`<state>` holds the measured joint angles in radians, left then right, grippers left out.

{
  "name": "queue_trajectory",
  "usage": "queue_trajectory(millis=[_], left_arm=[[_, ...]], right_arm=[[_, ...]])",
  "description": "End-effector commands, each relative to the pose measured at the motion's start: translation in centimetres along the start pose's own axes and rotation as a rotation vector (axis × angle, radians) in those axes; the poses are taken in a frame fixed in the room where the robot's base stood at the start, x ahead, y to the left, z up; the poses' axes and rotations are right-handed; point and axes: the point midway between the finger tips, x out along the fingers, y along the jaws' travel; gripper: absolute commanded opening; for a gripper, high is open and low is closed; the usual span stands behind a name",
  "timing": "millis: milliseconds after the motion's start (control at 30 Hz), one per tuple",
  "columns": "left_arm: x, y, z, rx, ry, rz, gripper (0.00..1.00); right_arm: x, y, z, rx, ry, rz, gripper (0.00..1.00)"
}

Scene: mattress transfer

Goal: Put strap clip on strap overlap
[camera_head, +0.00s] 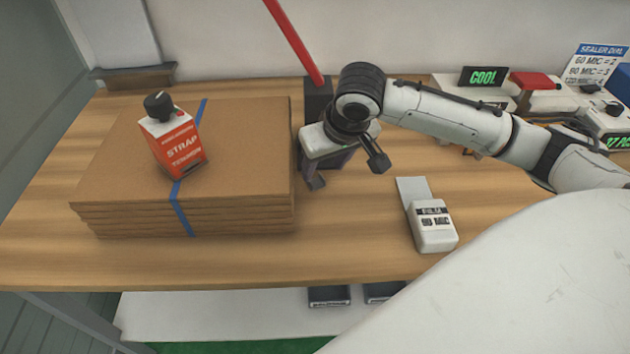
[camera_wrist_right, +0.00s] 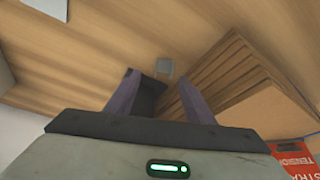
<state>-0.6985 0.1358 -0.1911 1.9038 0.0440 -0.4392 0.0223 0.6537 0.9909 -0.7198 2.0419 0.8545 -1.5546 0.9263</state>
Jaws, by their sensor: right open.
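The strap clip (camera_head: 316,183) looks like a small grey piece lying on the table just right of the cardboard stack. It also shows in the right wrist view (camera_wrist_right: 164,67), beyond the space between my fingertips. A blue strap (camera_head: 182,212) runs over the brown cardboard stack (camera_head: 245,140). The red and white strap tensioner (camera_head: 178,150) stands on top over the strap and hides part of it, so I cannot make out the overlap. My right gripper (camera_head: 322,168) is open and empty, pointing down above the clip; its fingers also show in the wrist view (camera_wrist_right: 157,82). My left gripper is out of view.
A film pack (camera_head: 432,225) lies on the table to the right. A red lever (camera_head: 295,42) on a dark post stands behind my right gripper. Sealer equipment (camera_head: 605,118) is at the far right. The table front between stack and film pack is clear.

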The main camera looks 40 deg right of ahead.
Motion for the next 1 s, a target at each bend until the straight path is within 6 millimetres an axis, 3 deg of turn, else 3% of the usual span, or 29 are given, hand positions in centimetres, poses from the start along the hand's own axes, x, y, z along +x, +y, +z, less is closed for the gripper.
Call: queue_trajectory(millis=[300,600,900,1000], left_arm=[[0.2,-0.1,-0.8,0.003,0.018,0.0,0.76],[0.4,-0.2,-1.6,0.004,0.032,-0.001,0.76],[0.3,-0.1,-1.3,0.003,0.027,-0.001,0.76],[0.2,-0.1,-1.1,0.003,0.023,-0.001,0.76]], right_arm=[[4.3,-0.7,-0.4,0.0,-0.001,0.0,0.48],[4.9,-0.7,-0.4,-0.002,0.001,0.0,0.48],[4.9,-0.7,-0.4,-0.001,0.001,0.0,0.01],[4.8,-0.7,-0.4,-0.001,0.001,0.0,0.01]])
